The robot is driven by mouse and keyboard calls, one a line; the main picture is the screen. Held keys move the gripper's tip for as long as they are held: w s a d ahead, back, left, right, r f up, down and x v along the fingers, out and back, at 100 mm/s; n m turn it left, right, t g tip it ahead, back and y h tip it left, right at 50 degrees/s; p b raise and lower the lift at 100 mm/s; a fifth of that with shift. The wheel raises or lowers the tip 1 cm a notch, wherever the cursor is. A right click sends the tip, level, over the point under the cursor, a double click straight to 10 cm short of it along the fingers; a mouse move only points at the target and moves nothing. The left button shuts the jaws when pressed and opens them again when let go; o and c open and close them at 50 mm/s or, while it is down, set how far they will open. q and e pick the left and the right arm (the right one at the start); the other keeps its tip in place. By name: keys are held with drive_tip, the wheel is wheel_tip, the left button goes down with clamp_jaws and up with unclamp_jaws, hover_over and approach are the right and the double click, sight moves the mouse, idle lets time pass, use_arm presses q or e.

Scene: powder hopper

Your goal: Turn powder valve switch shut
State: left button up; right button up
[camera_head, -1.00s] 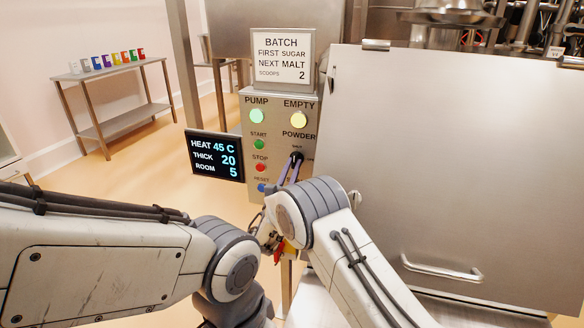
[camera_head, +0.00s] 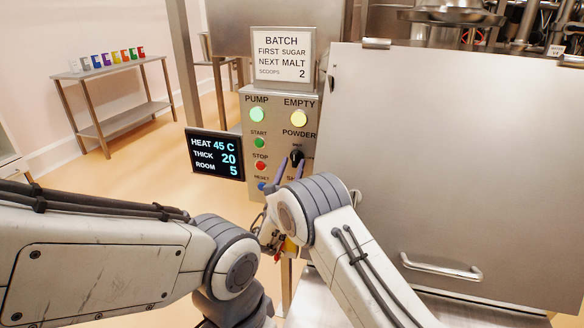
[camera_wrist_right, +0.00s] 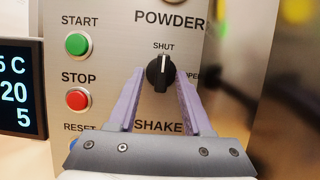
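The black powder valve switch (camera_head: 297,157) is a knob on the grey control panel under the POWDER label. In the right wrist view the knob (camera_wrist_right: 160,73) stands upright, its white mark pointing up at the SHUT label; the OPEN label to its right is partly covered by a finger. My right gripper (camera_head: 290,165) is at the panel. Its purple fingers (camera_wrist_right: 160,92) are spread, one on each side of and below the knob, with visible gaps to it. My left arm comes in from the left, but its gripper is not in view.
Left of the knob are the green START button (camera_wrist_right: 77,44) and red STOP button (camera_wrist_right: 78,99). A black display (camera_head: 215,156) hangs at the panel's left. A large steel door (camera_head: 450,150) stands close on the right. The SHAKE label (camera_wrist_right: 158,127) lies below the knob.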

drive_tip(key=v, duration=1)
drive_tip(key=shift+s+b, duration=0.2)
drive_tip(key=shift+b, duration=0.1)
drive_tip(key=shift+a+f, duration=0.1)
